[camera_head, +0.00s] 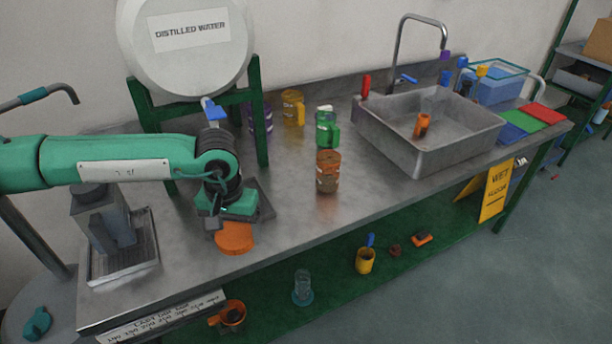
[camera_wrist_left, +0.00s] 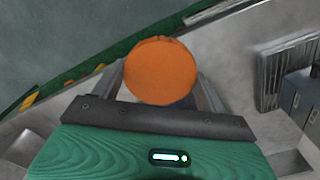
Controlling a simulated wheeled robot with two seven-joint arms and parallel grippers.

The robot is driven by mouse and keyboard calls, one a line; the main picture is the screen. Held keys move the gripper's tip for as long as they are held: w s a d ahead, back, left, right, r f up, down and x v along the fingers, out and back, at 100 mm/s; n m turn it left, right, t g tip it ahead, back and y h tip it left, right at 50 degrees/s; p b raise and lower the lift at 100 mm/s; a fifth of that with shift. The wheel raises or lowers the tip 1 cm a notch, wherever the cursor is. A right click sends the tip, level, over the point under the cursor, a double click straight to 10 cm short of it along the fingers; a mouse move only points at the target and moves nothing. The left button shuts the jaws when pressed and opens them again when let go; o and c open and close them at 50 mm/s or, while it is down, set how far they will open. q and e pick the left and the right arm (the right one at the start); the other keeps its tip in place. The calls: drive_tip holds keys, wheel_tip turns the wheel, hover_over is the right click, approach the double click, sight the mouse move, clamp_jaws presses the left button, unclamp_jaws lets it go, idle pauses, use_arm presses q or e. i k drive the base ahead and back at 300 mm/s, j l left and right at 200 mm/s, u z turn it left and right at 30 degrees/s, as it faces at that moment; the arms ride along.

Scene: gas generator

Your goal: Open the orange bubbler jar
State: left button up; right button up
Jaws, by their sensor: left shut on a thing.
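An orange jar (camera_head: 327,173), the bubbler jar by its colour, stands upright on the steel table right of my left arm. Its top looks brownish, and I cannot make out a lid on it. My left gripper (camera_head: 229,222) points down near the table's front edge, left of the jar and apart from it. It is shut on a round orange lid (camera_head: 235,239). In the left wrist view the lid (camera_wrist_left: 160,70) shows as an orange disc between the two fingers. I cannot tell whether the lid touches the table. My right gripper is not in view.
A yellow jar (camera_head: 293,107) and a green jar (camera_head: 328,128) stand behind the orange jar. A sink (camera_head: 400,155) is to the right. A grey device (camera_head: 100,217) stands at the left. The front right tabletop is clear. Several items lie on the green lower shelf (camera_head: 330,262).

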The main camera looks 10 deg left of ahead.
sight(328, 162)
drive_tip(key=i+l+u, duration=0.1)
drive_tip(key=l, duration=0.3)
drive_tip(key=i+l+u, duration=0.1)
drive_tip(key=l, duration=0.3)
drive_tip(key=i+l+u, duration=0.15)
drive_tip(key=l, duration=0.25)
drive_tip(key=i+l+u, duration=0.1)
drive_tip(key=l, duration=0.35)
